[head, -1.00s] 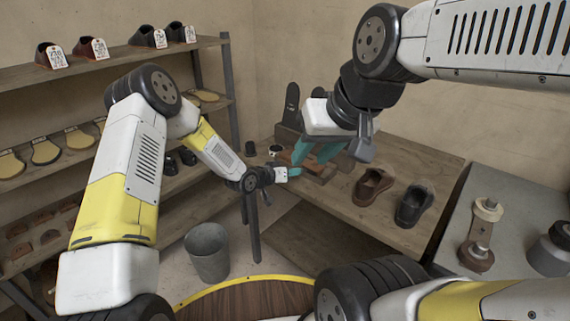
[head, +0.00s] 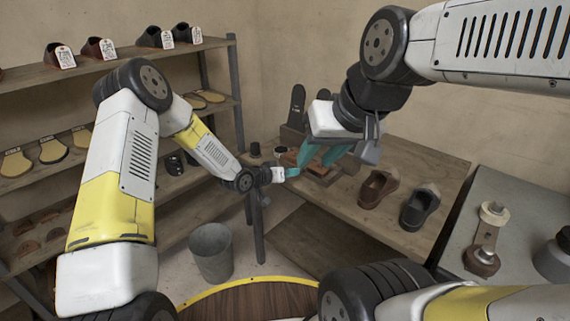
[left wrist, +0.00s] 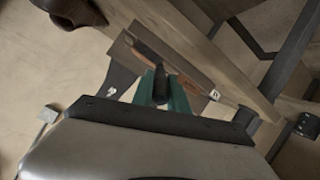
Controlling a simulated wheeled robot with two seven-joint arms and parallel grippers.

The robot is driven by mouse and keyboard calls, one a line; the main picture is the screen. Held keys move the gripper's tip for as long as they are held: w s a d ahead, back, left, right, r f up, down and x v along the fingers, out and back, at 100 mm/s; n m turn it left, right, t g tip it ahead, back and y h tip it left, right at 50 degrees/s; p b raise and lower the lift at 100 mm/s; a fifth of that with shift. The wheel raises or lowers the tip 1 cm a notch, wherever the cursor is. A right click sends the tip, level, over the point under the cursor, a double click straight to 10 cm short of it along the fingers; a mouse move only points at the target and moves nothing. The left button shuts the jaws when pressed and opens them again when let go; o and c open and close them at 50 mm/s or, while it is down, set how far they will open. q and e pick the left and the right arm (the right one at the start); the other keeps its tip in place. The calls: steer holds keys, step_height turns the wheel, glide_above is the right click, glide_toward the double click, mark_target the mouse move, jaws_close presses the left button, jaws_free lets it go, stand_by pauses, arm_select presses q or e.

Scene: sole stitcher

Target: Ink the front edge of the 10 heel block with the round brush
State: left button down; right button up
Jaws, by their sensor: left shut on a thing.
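My left gripper (head: 292,172) is at the left edge of the workbench (head: 345,215) in the head view. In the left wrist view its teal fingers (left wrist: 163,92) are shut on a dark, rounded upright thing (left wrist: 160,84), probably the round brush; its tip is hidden. Beyond it lies a brown block-like strip (left wrist: 150,50) on a grey surface, which may be the heel block; its number cannot be read. A small white tag (left wrist: 215,95) is to the right of the fingers. My right gripper (head: 322,154) hangs over the bench, its teal fingers apart and seemingly empty, partly hiding brown blocks.
Two dark shoes (head: 378,188) stand on the bench right of the grippers. A grey bin (head: 211,252) stands on the floor. A metal-topped machine table (head: 520,225) is at the right, shelves (head: 110,72) at the left.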

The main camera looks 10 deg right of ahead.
arm_select(q)
steer(key=shift+r+v, duration=0.15)
steer(key=shift+v, duration=1.1)
steer(key=shift+r+v, duration=0.2)
steer(key=shift+v, duration=1.05)
steer(key=shift+w+f, duration=0.1)
